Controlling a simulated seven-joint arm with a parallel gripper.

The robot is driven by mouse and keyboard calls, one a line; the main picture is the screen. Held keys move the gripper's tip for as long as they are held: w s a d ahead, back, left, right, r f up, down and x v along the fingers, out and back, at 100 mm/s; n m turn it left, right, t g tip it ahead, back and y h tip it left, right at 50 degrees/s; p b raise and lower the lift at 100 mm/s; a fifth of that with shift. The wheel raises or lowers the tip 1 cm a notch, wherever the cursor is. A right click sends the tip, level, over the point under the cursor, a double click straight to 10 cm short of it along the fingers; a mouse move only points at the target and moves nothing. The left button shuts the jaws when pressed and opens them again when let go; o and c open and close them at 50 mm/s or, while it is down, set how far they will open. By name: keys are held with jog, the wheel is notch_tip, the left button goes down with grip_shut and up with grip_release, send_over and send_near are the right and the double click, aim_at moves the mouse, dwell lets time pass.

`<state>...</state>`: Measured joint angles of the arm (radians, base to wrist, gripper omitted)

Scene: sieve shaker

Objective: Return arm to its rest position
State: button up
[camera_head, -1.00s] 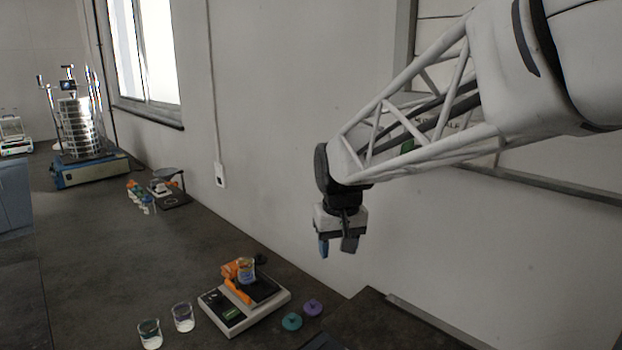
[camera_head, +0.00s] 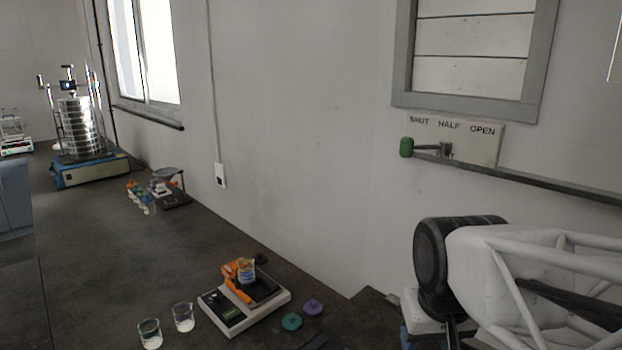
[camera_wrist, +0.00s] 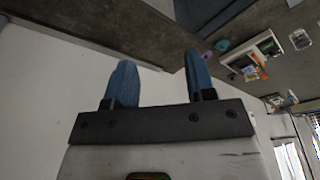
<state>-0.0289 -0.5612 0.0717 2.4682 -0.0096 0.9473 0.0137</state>
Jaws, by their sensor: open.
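My gripper shows in the wrist view (camera_wrist: 160,82), its two blue fingers spread apart with nothing between them. In the head view my arm is at the lower right, with part of the gripper mount (camera_head: 428,325) showing at the bottom. The fingertips are not clear there. My gripper is to the right of the bench (camera_head: 110,270) and clear of the things on it.
A sieve shaker (camera_head: 80,130) stands farther back. A green-knobbed lever (camera_head: 406,147) is on the wall.

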jog(key=shift+s+d+f, duration=0.2)
jog(key=shift+s+f, duration=0.05)
jog(key=shift+s, duration=0.4)
jog(key=shift+s+d+f, duration=0.2)
jog(key=shift+s+f, duration=0.1)
jog(key=shift+s, duration=0.35)
jog(key=shift+s+d+f, duration=0.2)
jog(key=shift+s+f, duration=0.05)
jog(key=shift+s, duration=0.4)
